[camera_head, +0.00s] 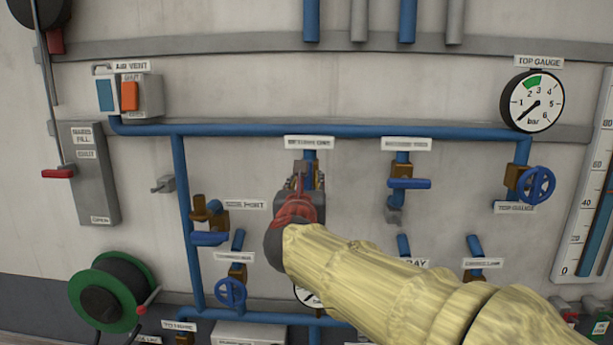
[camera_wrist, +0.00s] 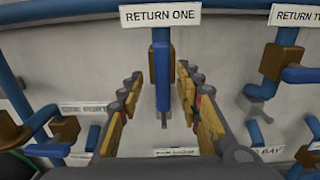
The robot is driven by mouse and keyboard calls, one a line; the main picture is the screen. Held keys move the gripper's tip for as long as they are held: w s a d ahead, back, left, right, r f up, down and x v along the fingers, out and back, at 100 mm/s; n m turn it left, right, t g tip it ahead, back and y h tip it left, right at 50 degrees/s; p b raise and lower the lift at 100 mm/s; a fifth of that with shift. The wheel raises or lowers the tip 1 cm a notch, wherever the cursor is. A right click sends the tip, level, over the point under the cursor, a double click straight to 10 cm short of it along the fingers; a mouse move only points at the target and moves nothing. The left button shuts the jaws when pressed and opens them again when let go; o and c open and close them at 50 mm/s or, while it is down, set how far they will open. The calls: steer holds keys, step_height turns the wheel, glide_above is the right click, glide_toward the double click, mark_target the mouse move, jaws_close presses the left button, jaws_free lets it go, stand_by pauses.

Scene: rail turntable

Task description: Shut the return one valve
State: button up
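The return one valve has a brass body (camera_wrist: 153,64) and a blue lever (camera_wrist: 163,85) that hangs straight down, in line with its pipe, below the RETURN ONE label (camera_wrist: 160,16). In the head view its label (camera_head: 309,142) shows, but my gripper (camera_head: 301,180) hides most of the valve. In the wrist view my gripper (camera_wrist: 160,80) is open, with one finger on each side of the lever. Gaps show between the lever and both fingers, so I see no grip on it. The lower end of the lever is free between the fingers.
The return two valve (camera_head: 402,171) is to the right, its blue lever (camera_head: 409,184) lying crosswise. The side port valve (camera_head: 209,220) is at the lower left. A blue header pipe (camera_head: 250,130) runs above. A gauge (camera_head: 532,101) and hose reel (camera_head: 112,292) stand farther off.

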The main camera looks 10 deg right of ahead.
mark_target(308, 178)
steer(key=x, duration=0.3)
steer(key=shift+d+r+p, duration=0.15)
steer(key=shift+d+p, duration=0.05)
steer(key=shift+p, duration=0.1)
steer(key=shift+w, duration=0.35)
steer(key=shift+d, duration=0.1)
steer(key=shift+s, duration=0.15)
steer(key=shift+c, duration=0.2)
steer(key=c, duration=0.8)
jaws_close()
